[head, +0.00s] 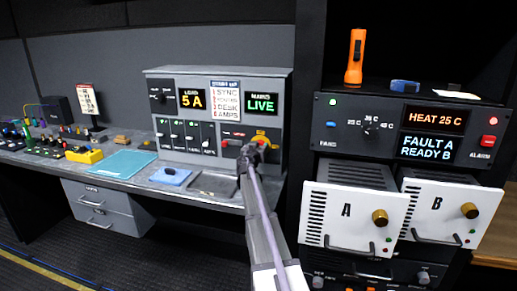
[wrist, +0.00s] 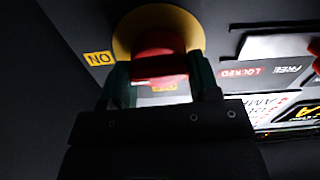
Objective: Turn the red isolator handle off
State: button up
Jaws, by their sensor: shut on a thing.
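The red isolator handle (wrist: 157,55) sits on a round yellow plate (wrist: 122,45) in the wrist view, which shows the panel upside down. Another yellow label (wrist: 166,87) is partly hidden below the handle. My gripper (wrist: 161,80) is shut on the handle, with one dark green finger on each side. In the head view my gripper (head: 253,152) is at the lower right of the grey panel and covers most of the handle; the yellow plate (head: 261,134) shows above it. The mains display (head: 261,103) reads LIVE.
A LOCKED/FREE label (wrist: 261,71) with a red part beside it is close to the handle. The load display (head: 191,99) reads 5 A. White drawers A (head: 335,225) and B (head: 425,225) jut out at right. A blue item (head: 170,176) lies on the desk.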

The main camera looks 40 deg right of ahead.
jog(key=n, duration=0.4)
jog(key=shift+a+n, duration=0.1)
jog(key=shift+n, duration=0.3)
jog(key=n, duration=0.4)
jog(key=shift+w+f, duration=0.1)
jog(key=n, duration=0.5)
jog(key=shift+a+f, duration=0.1)
jog(key=shift+n, duration=1.7)
jog(key=o, duration=0.9)
jog(key=shift+w, duration=0.1)
jog(key=v, duration=1.1)
